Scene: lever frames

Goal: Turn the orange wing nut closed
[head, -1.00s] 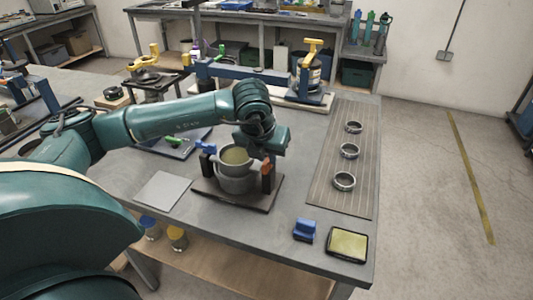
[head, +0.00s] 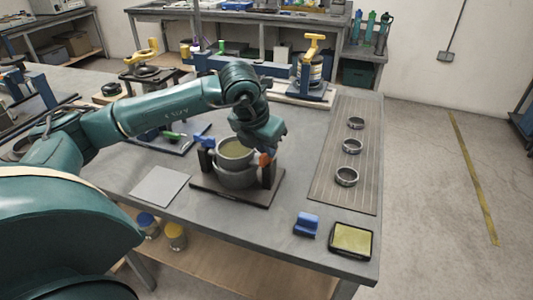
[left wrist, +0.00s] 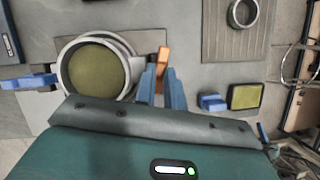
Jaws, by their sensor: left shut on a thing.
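The orange wing nut (head: 264,159) sits on the dark right-hand post of a fixture that holds a grey round pot (head: 237,175) with olive contents. It also shows as an orange bar in the left wrist view (left wrist: 163,58). My left gripper (left wrist: 161,74) has its two blue fingers either side of the orange wing nut and is shut on it. In the head view the hand hangs over the right side of the pot and hides its fingertips. A blue wing nut (left wrist: 28,82) is on the opposite side of the pot. My right gripper is not in view.
A grey ribbed mat (head: 331,170) with three metal rings lies to the right. A blue block (head: 306,225) and an olive pad in a black tray (head: 350,240) are near the front edge. A light grey plate (head: 160,186) lies left of the fixture.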

